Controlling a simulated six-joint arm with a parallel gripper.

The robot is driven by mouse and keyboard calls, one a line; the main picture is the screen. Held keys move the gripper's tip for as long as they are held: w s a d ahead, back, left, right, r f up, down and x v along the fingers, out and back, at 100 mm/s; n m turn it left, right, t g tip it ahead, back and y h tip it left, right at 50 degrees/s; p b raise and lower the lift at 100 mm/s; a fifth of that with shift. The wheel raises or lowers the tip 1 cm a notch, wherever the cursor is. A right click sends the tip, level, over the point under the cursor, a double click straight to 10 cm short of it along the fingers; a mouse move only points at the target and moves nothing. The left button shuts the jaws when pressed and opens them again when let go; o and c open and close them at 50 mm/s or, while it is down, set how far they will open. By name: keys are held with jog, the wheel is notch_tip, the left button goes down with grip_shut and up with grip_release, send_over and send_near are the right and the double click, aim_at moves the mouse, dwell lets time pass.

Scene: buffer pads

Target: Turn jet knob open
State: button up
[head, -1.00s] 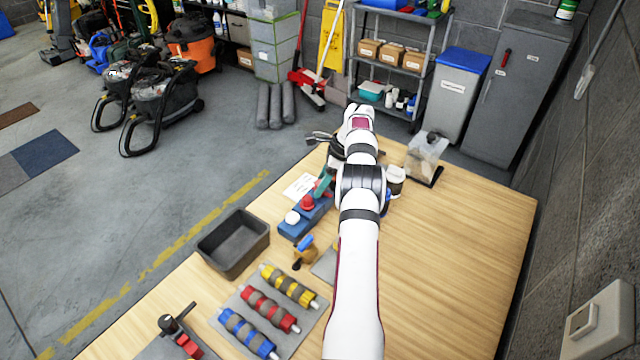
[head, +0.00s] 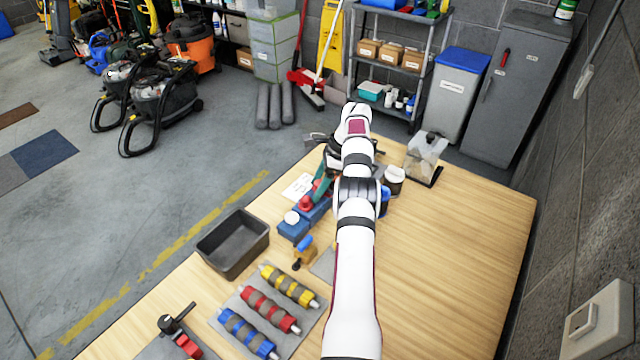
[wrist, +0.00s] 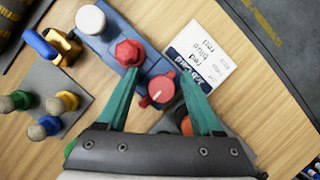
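A blue block (head: 292,232) on the table carries a white knob (wrist: 90,19), a red faceted knob (wrist: 128,53) and a round red knob with a white pointer mark (wrist: 160,90). No label tells me which is the jet knob. My gripper (wrist: 158,73) is open, its two teal fingers over the block. In the wrist view the round red knob lies between the fingers, and the left fingertip is close to the faceted knob. I cannot tell whether either finger touches a knob. In the head view my arm hides part of the block.
A white card with writing (wrist: 200,55) lies beside the block. A yellow-and-blue piece (head: 304,252), a grey bin (head: 234,243) and a mat with coloured rollers (head: 232,300) are nearby. A white cup (head: 394,180) stands right of my arm. The table's right side is clear.

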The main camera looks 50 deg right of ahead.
aim_at(315, 185)
jog(key=shift+w+a+r+v, duration=0.1)
jog(key=shift+a+v, duration=0.05)
jog(key=shift+v, duration=0.65)
jog(key=shift+w+a+r+v, duration=0.1)
jog(key=shift+a+v, duration=0.05)
jog(key=shift+v, duration=0.6)
jog(key=shift+w+a+v, duration=0.1)
jog(key=shift+a+v, duration=0.05)
jog(key=shift+v, duration=0.65)
jog(key=s+d+r, duration=0.1)
jog(key=s+r, duration=0.5)
jog(key=s, duration=0.5)
jog(key=shift+d+r, duration=0.2)
jog(key=shift+w, duration=0.1)
